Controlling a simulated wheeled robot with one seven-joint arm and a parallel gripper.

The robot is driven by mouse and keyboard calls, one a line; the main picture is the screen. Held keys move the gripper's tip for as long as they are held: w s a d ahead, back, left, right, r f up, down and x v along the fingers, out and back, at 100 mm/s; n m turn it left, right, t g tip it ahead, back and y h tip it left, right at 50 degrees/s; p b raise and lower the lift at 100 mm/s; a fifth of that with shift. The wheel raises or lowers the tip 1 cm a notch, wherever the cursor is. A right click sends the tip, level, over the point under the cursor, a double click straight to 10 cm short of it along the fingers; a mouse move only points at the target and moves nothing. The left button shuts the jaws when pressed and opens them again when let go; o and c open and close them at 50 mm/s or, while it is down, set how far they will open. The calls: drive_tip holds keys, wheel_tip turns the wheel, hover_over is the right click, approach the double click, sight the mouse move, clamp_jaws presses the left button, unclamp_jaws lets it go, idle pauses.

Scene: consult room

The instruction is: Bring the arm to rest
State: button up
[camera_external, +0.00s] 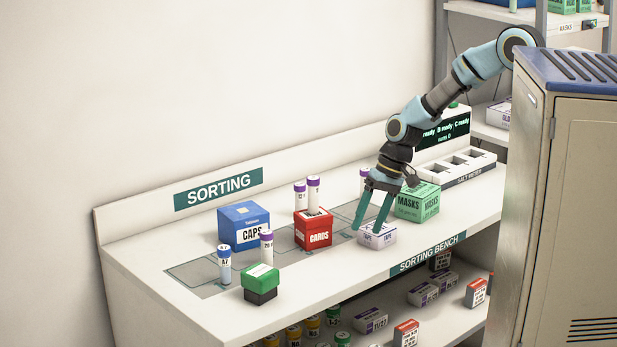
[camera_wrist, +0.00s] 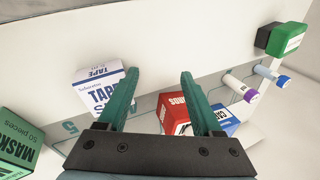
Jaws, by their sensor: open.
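My gripper (camera_external: 372,212) is open, its two green fingers pointing down over the sorting bench (camera_external: 330,290). In the wrist view my gripper (camera_wrist: 160,85) has an empty gap between its fingers. A white tape box (camera_external: 377,235) stands on the bench right by the fingers. In the wrist view the tape box (camera_wrist: 103,92) lies to the left of the left finger, outside the gap; I cannot tell whether they touch. The red cards box (camera_external: 313,229) is to the left of my gripper, and the green masks box (camera_external: 418,202) is to its right.
A blue caps box (camera_external: 243,226), a green-and-black box (camera_external: 261,283) and several capped tubes (camera_external: 224,264) stand on the bench's left part. A white slotted tray (camera_external: 456,166) and a dark display (camera_external: 445,130) are at the back right. A tall cabinet (camera_external: 570,210) blocks the right front.

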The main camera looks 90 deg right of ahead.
drive_tip(key=s+a+n+g+h+p, duration=0.1)
drive_tip(key=s+a+n+g+h, duration=0.1)
drive_tip(key=s+a+n, duration=1.1)
wheel_tip(320, 180, up, 16)
drive_tip(key=s+a+m+p, duration=0.2)
drive_tip(key=m+p, duration=0.1)
drive_tip(key=p, duration=1.3)
drive_tip(key=shift+s+f+p, duration=0.25)
drive_tip(key=shift+s+p, duration=0.1)
drive_tip(key=shift+s, duration=0.05)
